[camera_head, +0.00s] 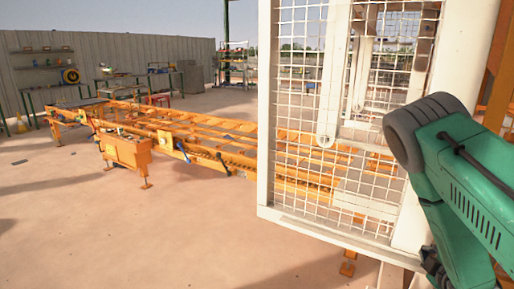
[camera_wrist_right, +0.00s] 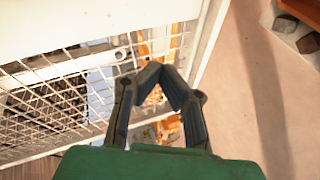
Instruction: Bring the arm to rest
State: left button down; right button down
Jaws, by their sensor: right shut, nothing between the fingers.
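My right arm (camera_head: 465,185), green with a dark grey joint, comes in at the right edge of the head view, in front of the white mesh cage. In the right wrist view my right gripper (camera_wrist_right: 162,72) has its two dark fingers drawn together at the tips, with nothing held between them. The fingers stand before the white mesh panel (camera_wrist_right: 60,68) in that view; whether they touch it I cannot tell. In the head view the fingers are mostly hidden low at the right. My left gripper is in neither view.
The white-framed mesh cage (camera_head: 265,150) stands close on the right. An orange conveyor frame (camera_head: 128,152) runs from it to the left. Dark blocks (camera_wrist_right: 308,42) lie at the wrist view's upper right. Open floor (camera_head: 130,235) fills the head view's lower left.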

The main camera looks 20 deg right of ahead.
jog(key=s+a+f+m+g+y, duration=0.3)
jog(key=a+f+g, duration=0.1)
jog(key=a+f, duration=0.55)
jog(key=s+a+f+m+g+y, duration=0.1)
jog(key=s+a+f+g, duration=0.1)
jog(key=s+a, duration=0.3)
jog(key=s+a+f+m+g+y, duration=0.2)
jog(key=s+a+f+g, duration=0.1)
jog(key=s+a, duration=0.3)
jog(key=s+a+f+m+g+y+b, duration=0.1)
jog(key=s+a+f, duration=0.3)
jog(key=a, duration=0.5)
jog(key=shift+s+a+f+g, duration=0.25)
jog(key=shift+s+g, duration=0.55)
jog(key=shift+s, duration=0.2)
jog(key=shift+a+r, duration=0.1)
jog(key=shift+a, duration=0.1)
